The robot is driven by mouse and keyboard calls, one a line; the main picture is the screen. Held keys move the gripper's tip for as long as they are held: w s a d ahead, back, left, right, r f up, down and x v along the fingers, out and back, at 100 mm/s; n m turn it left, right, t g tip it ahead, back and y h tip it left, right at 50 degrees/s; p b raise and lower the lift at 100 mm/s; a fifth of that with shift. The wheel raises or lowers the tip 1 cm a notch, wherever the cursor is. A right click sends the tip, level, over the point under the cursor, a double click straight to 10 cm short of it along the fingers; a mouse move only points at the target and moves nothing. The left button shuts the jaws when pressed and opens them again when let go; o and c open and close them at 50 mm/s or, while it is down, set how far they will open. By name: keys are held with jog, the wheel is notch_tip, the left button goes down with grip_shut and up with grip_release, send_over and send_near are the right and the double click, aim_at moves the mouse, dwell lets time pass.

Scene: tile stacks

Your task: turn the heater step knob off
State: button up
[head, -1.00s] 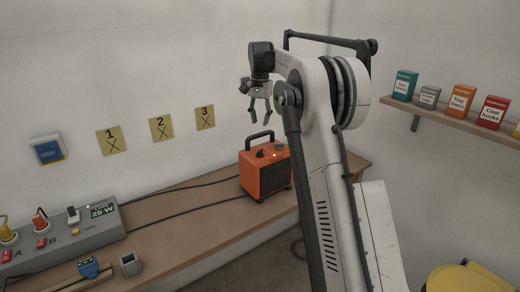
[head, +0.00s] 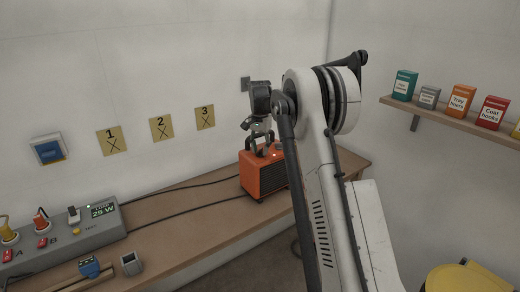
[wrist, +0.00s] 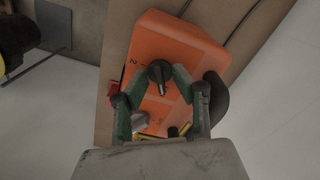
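The orange heater (head: 264,178) stands on the bench, its dark front grille facing the room. In the wrist view its orange top (wrist: 175,42) shows a black step knob (wrist: 158,72) with a pointer toward the picture's bottom. Marks including a "2" lie to the knob's left. My gripper (head: 264,147) is low over the heater's top in the head view. In the wrist view my gripper (wrist: 160,76) has its green fingers apart, one tip on each side of the knob. I cannot tell whether the tips touch it.
The heater's black handle (wrist: 216,98) is close to the right finger. A power box (head: 100,212) with plugs and a display reading 25 W sits at the bench's left. Cables (head: 180,189) run across the bench. A shelf (head: 450,120) with boxes is on the right wall.

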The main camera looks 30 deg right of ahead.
grip_shut()
jog(key=shift+n, duration=0.4)
jog(key=n+b, duration=0.2)
jog(key=n, duration=0.2)
jog(key=shift+f+n, duration=0.1)
jog(key=shift+n, duration=0.3)
jog(key=n+b, duration=0.1)
jog(key=n, duration=0.5)
jog(key=shift+b, duration=0.35)
jog(key=shift+n, duration=0.3)
